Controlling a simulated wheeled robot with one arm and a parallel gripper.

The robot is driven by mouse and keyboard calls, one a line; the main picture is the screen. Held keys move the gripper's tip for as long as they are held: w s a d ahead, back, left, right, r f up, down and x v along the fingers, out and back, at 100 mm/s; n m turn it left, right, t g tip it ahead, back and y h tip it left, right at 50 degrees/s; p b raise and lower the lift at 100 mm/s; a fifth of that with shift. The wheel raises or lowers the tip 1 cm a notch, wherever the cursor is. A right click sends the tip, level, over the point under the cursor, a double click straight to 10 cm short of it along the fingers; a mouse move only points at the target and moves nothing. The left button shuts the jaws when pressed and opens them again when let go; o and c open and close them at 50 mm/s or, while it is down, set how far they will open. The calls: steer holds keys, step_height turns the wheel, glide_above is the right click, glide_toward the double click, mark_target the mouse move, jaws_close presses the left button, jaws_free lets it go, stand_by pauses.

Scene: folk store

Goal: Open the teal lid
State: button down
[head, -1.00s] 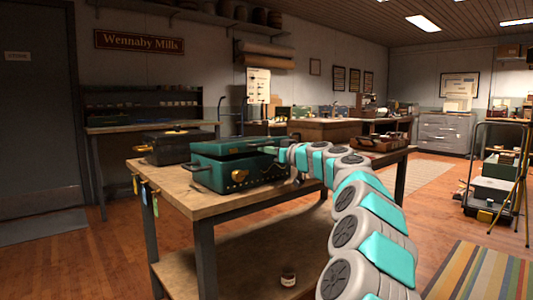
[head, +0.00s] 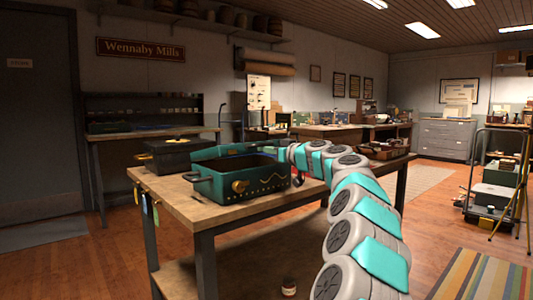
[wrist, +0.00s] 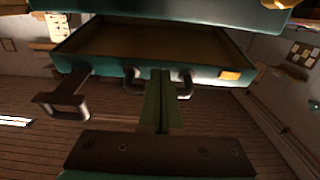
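The teal box (head: 240,182) stands on the wooden bench, with a gold knob on its front. Its teal lid (head: 222,153) is raised and tilted up at the back, so the box's dark inside shows. In the wrist view, which looks upside down, the lid's hollow underside (wrist: 150,40) shows, with a dark handle (wrist: 186,86) on its edge. My gripper (wrist: 157,100) has its fingers close together across that handle and appears shut on it. In the head view my arm reaches the box's right side and hides the fingertips.
A dark box (head: 178,152) with a gold handle stands behind and left of the teal box. The bench (head: 215,212) has coloured tags on its left edge. A wooden tray (head: 383,150) lies at its right end. A trolley (head: 495,185) stands far right. Open floor lies between.

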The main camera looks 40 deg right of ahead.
stand_by(0.3)
steer(key=shift+w+r+p, duration=0.25)
steer(key=shift+r+p, duration=0.4)
steer(key=shift+r, duration=0.7)
steer(key=shift+w+r, duration=0.1)
steer(key=shift+w+r+p, duration=0.2)
steer(key=shift+r+p, duration=0.2)
steer(key=shift+r, duration=0.15)
steer(key=shift+w+r+p, duration=0.2)
steer(key=shift+r+p, duration=0.2)
steer(key=shift+r, duration=0.2)
steer(key=shift+w+a+r+p, duration=0.1)
steer(key=shift+w+r+p, duration=0.2)
steer(key=shift+r+p, duration=0.2)
steer(key=shift+w+r+p, duration=0.25)
steer(key=shift+r+p, duration=0.15)
steer(key=shift+r, duration=0.2)
